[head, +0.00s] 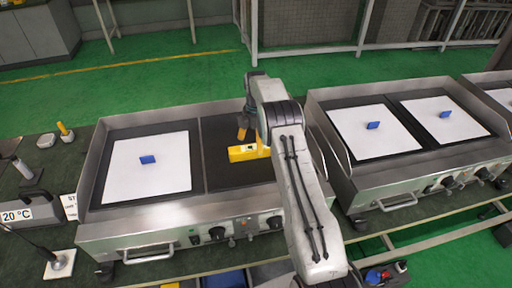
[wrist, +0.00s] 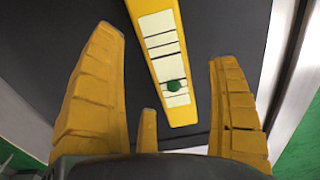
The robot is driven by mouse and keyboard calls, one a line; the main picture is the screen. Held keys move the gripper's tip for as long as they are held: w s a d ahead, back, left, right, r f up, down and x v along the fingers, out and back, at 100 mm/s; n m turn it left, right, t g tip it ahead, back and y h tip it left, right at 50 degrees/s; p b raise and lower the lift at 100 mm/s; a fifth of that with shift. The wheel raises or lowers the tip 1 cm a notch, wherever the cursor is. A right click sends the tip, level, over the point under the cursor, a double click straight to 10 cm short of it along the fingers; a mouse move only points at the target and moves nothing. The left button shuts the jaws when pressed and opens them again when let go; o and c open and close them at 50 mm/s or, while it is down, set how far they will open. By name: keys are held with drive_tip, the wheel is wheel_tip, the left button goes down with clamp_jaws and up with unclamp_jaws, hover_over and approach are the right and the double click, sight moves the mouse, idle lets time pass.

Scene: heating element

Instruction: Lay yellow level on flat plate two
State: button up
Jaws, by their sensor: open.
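The yellow level (head: 243,152) lies on the bare dark plate (head: 221,179) in the right half of the left griddle. In the wrist view the level (wrist: 165,60) shows its white striped face and a green round spot near its lower end. My gripper (head: 243,137) is over the level, just above it in the head view. In the wrist view the yellow fingers of my gripper (wrist: 166,48) are spread apart, with the level between and beyond them and a gap on both sides. My arm hides part of the plate's right side. No plate number is legible.
The left griddle's other half holds a white sheet (head: 123,176) with a blue block (head: 148,160). A second griddle (head: 385,185) to the right holds two white sheets with blue blocks. Raised metal walls (head: 100,165) edge the griddles. Tools and a temperature display (head: 17,216) stand at left.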

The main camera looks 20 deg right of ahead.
drive_tip(key=s+a+r+m, duration=0.2)
drive_tip(key=r, duration=0.7)
drive_tip(key=s+a+r+m, duration=0.1)
drive_tip(key=s+a+r, duration=0.1)
drive_tip(key=r, duration=0.7)
drive_tip(key=s+a+r+m+t, duration=0.2)
drive_tip(key=s+a+r+m, duration=0.2)
drive_tip(key=s+r, duration=0.45)
drive_tip(key=s+a+f+m, duration=0.1)
drive_tip(key=s+m, duration=0.2)
drive_tip(key=s, duration=0.5)
drive_tip(key=s+a+f+m+t, duration=0.1)
drive_tip(key=s+a+f+m, duration=0.1)
drive_tip(key=s, duration=0.7)
drive_tip(key=s+a+f+m+t, duration=0.1)
drive_tip(key=s+m, duration=0.2)
drive_tip(key=s, duration=0.6)
drive_tip(key=shift+s+a+f+m, duration=0.25)
drive_tip(key=shift+a+f+m, duration=0.1)
drive_tip(key=shift+f+m, duration=0.05)
drive_tip(key=shift+d, duration=0.1)
